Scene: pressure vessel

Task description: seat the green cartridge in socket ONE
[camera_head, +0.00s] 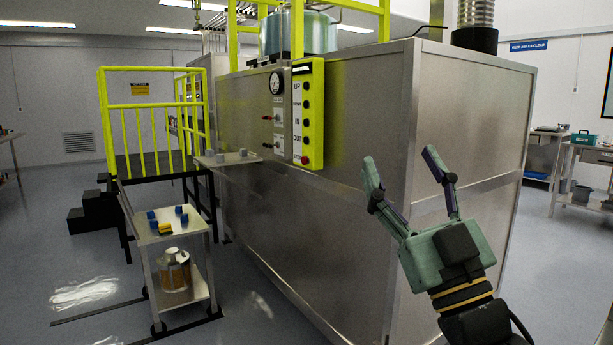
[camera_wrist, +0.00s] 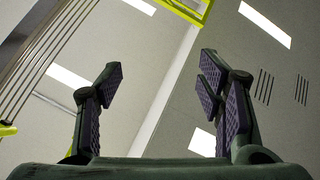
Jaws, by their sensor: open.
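My gripper (camera_head: 402,166) is raised at the right of the head view, in front of the large steel vessel's near corner. Its two fingers are spread and nothing is between them. The wrist view also shows my gripper (camera_wrist: 160,78) open and empty, facing the ceiling. I cannot make out a green cartridge in either view. Small blue blocks (camera_head: 178,210) and a yellow piece (camera_head: 165,229) lie on the steel cart's top (camera_head: 196,226), far left of my gripper. A small shelf (camera_head: 228,162) on the vessel's side carries small grey blocks (camera_head: 243,152). I can read no socket label.
The steel vessel (camera_head: 310,215) fills the middle. A yellow control panel (camera_head: 308,115) hangs on its side. Yellow-railed steps (camera_head: 144,106) stand behind the cart. A jar (camera_head: 174,270) sits on the cart's lower shelf. A teal box (camera_head: 584,138) is on a right-hand table.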

